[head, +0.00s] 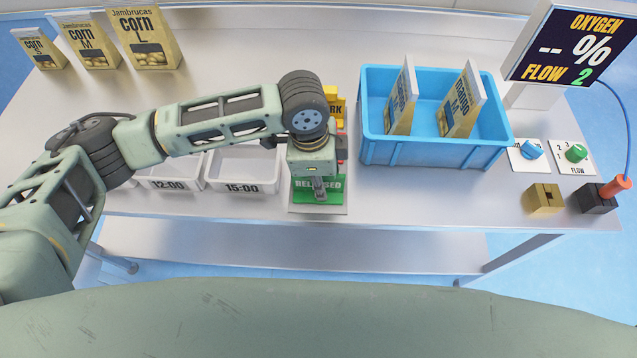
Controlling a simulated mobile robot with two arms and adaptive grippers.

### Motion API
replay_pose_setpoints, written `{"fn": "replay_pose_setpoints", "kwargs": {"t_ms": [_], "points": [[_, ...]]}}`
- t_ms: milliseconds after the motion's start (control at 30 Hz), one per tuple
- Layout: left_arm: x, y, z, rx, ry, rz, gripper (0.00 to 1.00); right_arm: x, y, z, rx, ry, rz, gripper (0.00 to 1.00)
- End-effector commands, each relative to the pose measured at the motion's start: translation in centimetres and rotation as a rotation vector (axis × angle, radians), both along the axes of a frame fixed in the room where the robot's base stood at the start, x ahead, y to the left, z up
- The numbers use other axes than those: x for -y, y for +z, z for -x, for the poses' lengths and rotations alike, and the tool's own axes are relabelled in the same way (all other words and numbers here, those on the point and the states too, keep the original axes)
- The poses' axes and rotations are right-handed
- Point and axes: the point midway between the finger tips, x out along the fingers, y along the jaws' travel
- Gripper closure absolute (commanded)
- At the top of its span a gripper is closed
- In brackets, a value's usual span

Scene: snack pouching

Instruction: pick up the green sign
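The green sign (334,194), lettered "RELEASED", lies near the front edge of the table on a pale plate. My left gripper (320,192) points down over the middle of the sign and covers part of its lettering. Its fingers look close together from above, and I cannot tell whether they touch or grip the sign. My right gripper is not in view.
A yellow sign (338,108) and a red part behind my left wrist are partly hidden. White trays marked 12:00 (169,184) and 15:00 (242,187) stand to the left. A blue bin (430,153) with mango pouches stands right; corn pouches (146,38) stand back left.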

Motion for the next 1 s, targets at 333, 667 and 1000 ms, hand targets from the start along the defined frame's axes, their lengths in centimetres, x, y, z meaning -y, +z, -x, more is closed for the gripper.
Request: {"fn": "replay_pose_setpoints", "kwargs": {"t_ms": [333,667,1000], "points": [[-0.02,0.04,-0.01,0.0,0.001,0.0,0.94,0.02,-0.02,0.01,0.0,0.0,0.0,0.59],[-0.03,0.06,-0.02,0.0,0.001,0.0,1.0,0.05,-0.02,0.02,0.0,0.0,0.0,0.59],[0.0,0.4,-0.06,0.001,0.001,0.001,1.0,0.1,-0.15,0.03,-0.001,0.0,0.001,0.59]]}}
